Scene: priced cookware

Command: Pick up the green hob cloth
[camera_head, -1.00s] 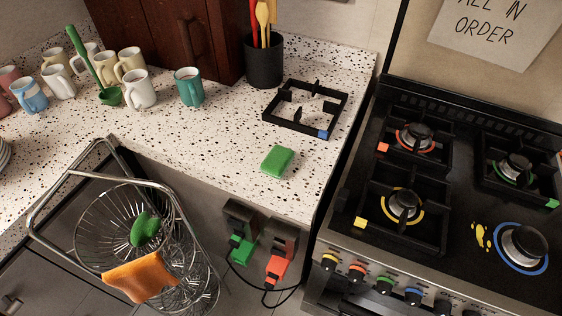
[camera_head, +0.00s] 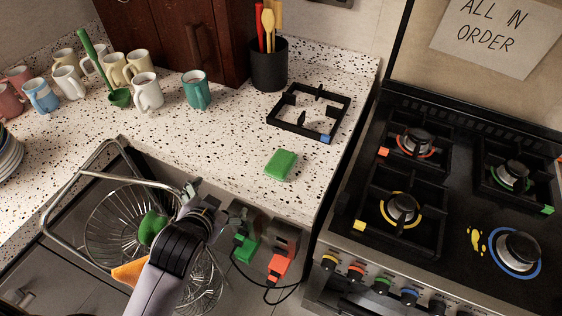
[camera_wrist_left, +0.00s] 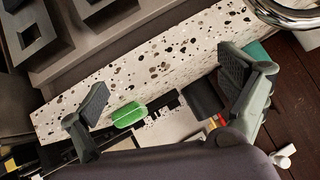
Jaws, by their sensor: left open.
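The green hob cloth (camera_head: 281,165) appears as a small folded green block lying flat on the speckled counter, near its front edge. In the left wrist view it looks like a green rounded block (camera_wrist_left: 129,114) between and beyond the fingers. My left gripper (camera_head: 205,198) is in front of the counter, above the wire basket, to the left of the cloth and apart from it. In the left wrist view its two fingers are spread wide with nothing between them (camera_wrist_left: 165,88). My right gripper is not in view.
A pan support (camera_head: 309,111) and a utensil pot (camera_head: 269,64) stand behind the cloth. The hob (camera_head: 352,180) is to the right. A wire basket (camera_head: 100,225) holds another green item (camera_head: 152,228) and an orange cloth (camera_head: 130,271). Mugs stand left; counter around the cloth is clear.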

